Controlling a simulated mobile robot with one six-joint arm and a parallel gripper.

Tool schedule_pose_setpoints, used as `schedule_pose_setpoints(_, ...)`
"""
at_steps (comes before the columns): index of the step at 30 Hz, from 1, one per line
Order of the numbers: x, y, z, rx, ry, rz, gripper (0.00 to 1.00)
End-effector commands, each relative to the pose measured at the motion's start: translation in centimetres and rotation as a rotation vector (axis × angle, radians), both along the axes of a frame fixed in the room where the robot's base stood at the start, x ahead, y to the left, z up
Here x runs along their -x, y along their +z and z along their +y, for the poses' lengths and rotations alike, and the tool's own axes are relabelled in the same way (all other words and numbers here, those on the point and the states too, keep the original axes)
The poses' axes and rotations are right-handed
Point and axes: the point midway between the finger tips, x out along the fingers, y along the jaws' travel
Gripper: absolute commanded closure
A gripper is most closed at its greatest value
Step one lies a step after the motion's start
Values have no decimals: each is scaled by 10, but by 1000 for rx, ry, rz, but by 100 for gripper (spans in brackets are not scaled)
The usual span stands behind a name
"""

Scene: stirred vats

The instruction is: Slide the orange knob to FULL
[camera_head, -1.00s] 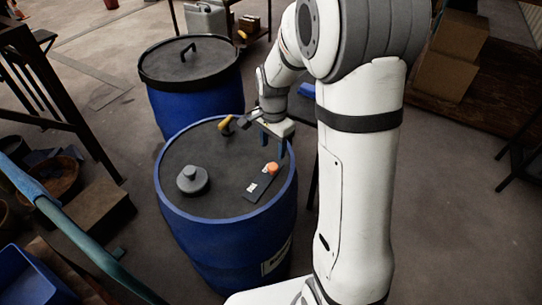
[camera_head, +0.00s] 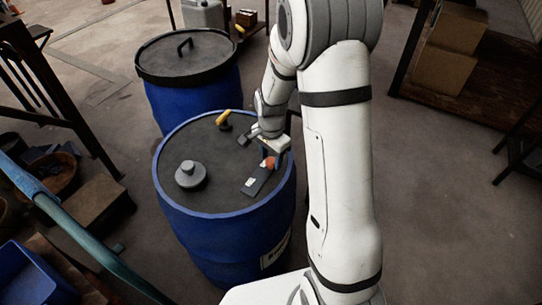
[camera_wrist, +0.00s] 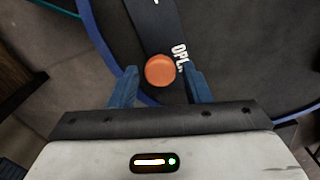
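The orange knob (camera_head: 268,162) sits at the far end of a dark slider plate (camera_head: 258,180) on the lid of the near blue vat (camera_head: 225,240). In the wrist view the knob (camera_wrist: 160,70) is a round orange disc on the plate (camera_wrist: 155,22), beside white letters that are only partly readable. My gripper (camera_head: 274,154) is low over the lid at the knob. Its two blue fingers are open, one on each side of the knob in the wrist view (camera_wrist: 160,78), with a gap at left and a smaller one at right. I cannot tell whether they touch it.
A grey cap (camera_head: 190,176) and a yellow-handled valve (camera_head: 223,118) stand on the same lid. A second blue vat (camera_head: 195,105) with a black handled lid stands behind. A blue-green rail (camera_head: 75,235) runs at the lower left. Cardboard boxes (camera_head: 445,65) sit on a shelf at right.

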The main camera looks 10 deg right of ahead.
Motion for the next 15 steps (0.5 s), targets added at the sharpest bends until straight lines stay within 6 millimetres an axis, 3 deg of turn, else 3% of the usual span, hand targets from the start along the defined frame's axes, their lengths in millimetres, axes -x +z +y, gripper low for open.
schedule_pose_setpoints(15, 0, 0, 0, 0, 0, 0, 99)
